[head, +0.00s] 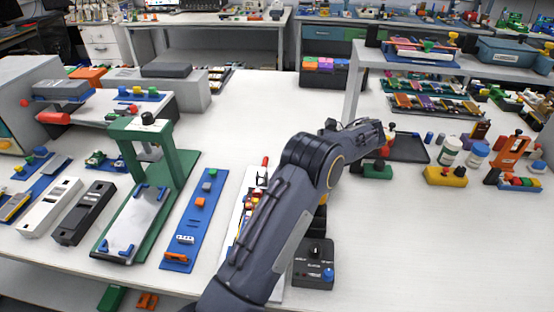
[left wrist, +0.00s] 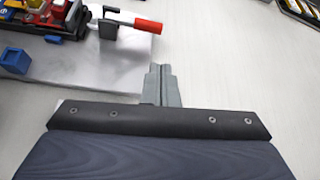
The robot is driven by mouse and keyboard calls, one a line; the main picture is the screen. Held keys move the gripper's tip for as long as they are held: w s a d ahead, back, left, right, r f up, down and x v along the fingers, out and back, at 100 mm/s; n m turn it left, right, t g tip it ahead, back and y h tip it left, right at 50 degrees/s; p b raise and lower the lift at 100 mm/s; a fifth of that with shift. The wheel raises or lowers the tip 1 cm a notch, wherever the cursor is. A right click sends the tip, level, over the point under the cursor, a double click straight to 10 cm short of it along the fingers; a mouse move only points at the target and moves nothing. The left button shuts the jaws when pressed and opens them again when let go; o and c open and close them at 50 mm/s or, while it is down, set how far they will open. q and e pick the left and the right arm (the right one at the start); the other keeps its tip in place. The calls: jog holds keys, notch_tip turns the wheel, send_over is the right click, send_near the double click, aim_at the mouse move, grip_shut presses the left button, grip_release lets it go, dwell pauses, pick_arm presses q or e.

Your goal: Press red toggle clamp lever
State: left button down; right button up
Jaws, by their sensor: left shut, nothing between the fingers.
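The red toggle clamp lever (head: 265,161) stands out at the far end of a pale fixture plate (head: 236,210), which my left arm partly covers in the head view. In the left wrist view the red lever (left wrist: 147,26) points right from a grey clamp bracket (left wrist: 108,24), past the edge of the plate (left wrist: 85,75). My left gripper (left wrist: 161,72) is shut and empty, its tips a little below the lever in that picture and apart from it. The head view hides this gripper behind the arm. My right gripper is not in view.
A black control box (head: 314,265) with a blue knob stands right of the plate. A blue strip with blocks (head: 207,190) and a green press frame (head: 181,160) stand to the left. Bottles (head: 449,151) and a yellow block (head: 446,177) are right. The front right table is clear.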

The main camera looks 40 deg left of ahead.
aim_at(264, 166)
pick_arm(q)
jog(key=x, duration=1)
